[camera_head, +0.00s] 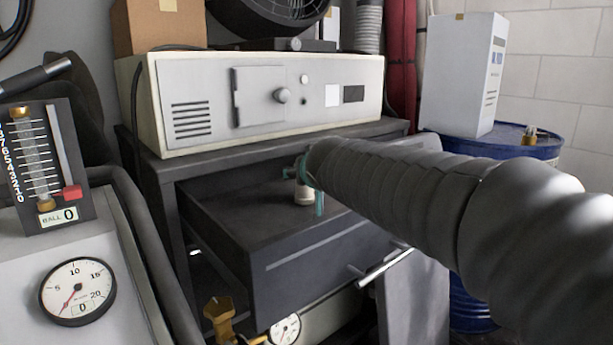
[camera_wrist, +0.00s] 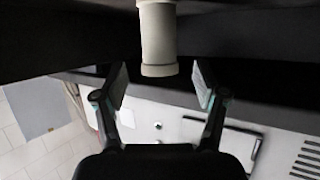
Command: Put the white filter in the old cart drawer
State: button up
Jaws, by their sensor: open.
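The white filter (camera_head: 303,196) is a small pale cylinder inside the open dark drawer (camera_head: 330,250) of the old cart. It appears upright on the drawer floor, partly covered by my gripper and arm. My gripper (camera_head: 310,188) is over the drawer, with its teal-edged fingers beside the filter. In the wrist view, the filter (camera_wrist: 157,38) shows as a smooth cylinder centred between the two fingers of my gripper (camera_wrist: 160,82). Gaps show on both sides, so the fingers are apart and not clamped on it.
A white analyser box (camera_head: 270,97) sits on the cart top (camera_head: 230,150) just behind the drawer. A blue drum (camera_head: 520,150) with a white carton (camera_head: 463,75) stands at right. A gauge panel (camera_head: 78,290) is at left. The drawer's left part is bare.

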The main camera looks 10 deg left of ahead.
jog(key=shift+v, duration=1.05)
dwell(0.4)
